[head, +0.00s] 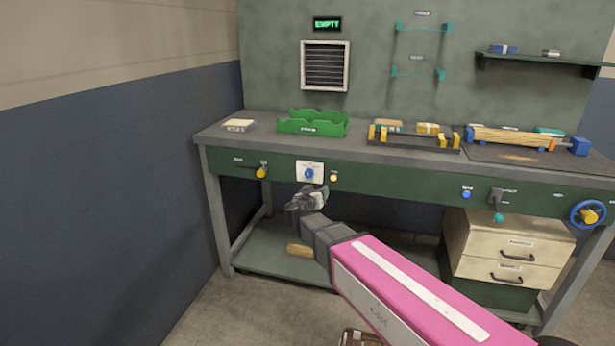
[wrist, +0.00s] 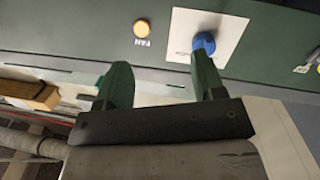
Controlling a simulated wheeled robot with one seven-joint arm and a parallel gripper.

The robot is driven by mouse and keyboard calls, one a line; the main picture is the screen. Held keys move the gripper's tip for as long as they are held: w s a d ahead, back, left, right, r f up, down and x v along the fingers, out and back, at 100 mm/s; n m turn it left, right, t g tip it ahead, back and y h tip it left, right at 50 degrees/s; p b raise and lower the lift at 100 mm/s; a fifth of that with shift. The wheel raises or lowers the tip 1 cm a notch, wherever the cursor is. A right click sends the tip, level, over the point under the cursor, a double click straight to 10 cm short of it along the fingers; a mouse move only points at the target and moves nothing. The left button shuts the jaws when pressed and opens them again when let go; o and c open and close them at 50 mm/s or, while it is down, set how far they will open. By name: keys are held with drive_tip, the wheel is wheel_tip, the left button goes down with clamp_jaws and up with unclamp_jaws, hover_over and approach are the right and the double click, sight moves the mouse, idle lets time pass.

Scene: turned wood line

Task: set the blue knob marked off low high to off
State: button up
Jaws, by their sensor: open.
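The blue knob (head: 309,173) sits on a white plate (head: 303,166) on the green front panel of the bench. In the wrist view the knob (wrist: 204,43) is near the tip of the right-hand finger, on its white plate (wrist: 228,40). The plate's marks and the knob's setting are too small to read. My gripper (head: 320,192) is just below and slightly right of the knob in the head view. In the wrist view my gripper (wrist: 160,80) has its two green fingers spread wide with nothing between them. I cannot tell whether the right-hand finger touches the knob.
A yellow-orange button (head: 334,178), labelled FAN in the wrist view (wrist: 141,28), is right of the plate. A yellow-handled lever (head: 261,171) is on the left. A blue button (head: 466,194), teal-tipped lever (head: 498,216) and blue wheel (head: 587,214) are farther right. A wood block (head: 300,250) lies on the lower shelf.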

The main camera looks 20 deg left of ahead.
drive_tip(key=n+t+y, duration=0.1)
drive_tip(key=y, duration=0.1)
approach(307, 175)
drive_tip(key=w, duration=1)
drive_tip(key=shift+w, duration=0.1)
drive_tip(key=c, duration=0.9)
